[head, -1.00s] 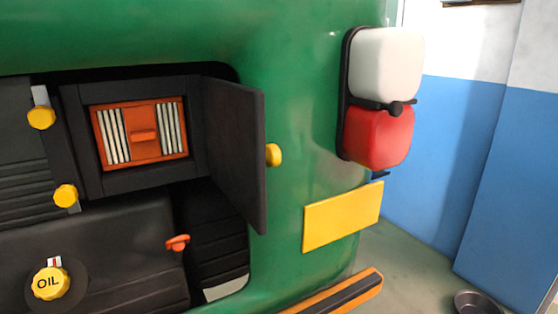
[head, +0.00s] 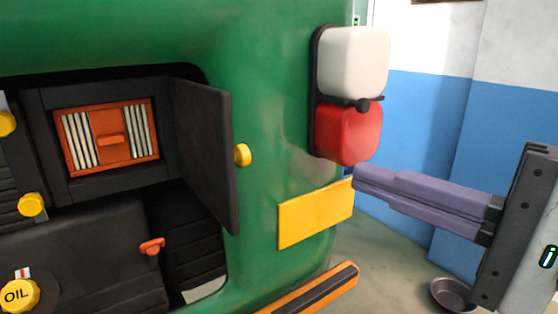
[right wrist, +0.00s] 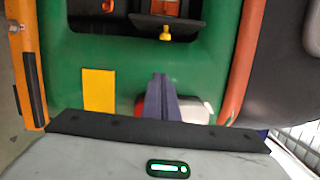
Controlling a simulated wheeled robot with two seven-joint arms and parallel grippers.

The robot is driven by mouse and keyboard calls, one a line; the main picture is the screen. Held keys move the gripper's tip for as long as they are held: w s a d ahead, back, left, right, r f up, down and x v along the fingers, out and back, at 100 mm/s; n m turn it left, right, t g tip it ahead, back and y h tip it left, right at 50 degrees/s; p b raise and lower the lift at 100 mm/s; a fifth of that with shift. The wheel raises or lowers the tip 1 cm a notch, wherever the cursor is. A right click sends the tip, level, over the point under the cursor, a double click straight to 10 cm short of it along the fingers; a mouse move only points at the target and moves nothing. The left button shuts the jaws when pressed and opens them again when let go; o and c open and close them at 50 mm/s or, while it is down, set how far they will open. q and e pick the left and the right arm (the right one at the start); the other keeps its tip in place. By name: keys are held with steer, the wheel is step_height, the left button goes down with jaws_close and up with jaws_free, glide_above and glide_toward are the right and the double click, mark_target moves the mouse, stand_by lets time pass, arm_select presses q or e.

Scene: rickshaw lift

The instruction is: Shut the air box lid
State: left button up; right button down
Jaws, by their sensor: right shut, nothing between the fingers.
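The air box (head: 60,185) is a dark frame in the green rickshaw's rear opening, with an orange filter (head: 112,138) inside. Its dark lid (head: 205,150) stands open, swung out to the right, with a yellow knob (head: 243,155) on its outer side. In the right wrist view the yellow knob (right wrist: 165,34) is near the top. My right gripper (head: 360,178) has purple fingers, shut and empty. It is right of the lid and apart from it, by the lights and the yellow plate. Its fingers also show in the right wrist view (right wrist: 158,82). My left gripper is not in view.
A white and red lamp pair (head: 350,95) sticks out from the green body (head: 270,100). A yellow plate (head: 315,213) is below it, above an orange and black bumper (head: 312,292). A dark bowl (head: 453,294) lies on the floor at lower right.

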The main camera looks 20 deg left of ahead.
mark_target(211, 145)
steer(key=w+a, duration=0.1)
steer(key=a, duration=1)
steer(key=shift+r+p, duration=0.15)
steer(key=shift+p, duration=0.25)
steer(key=shift+w+a, duration=0.1)
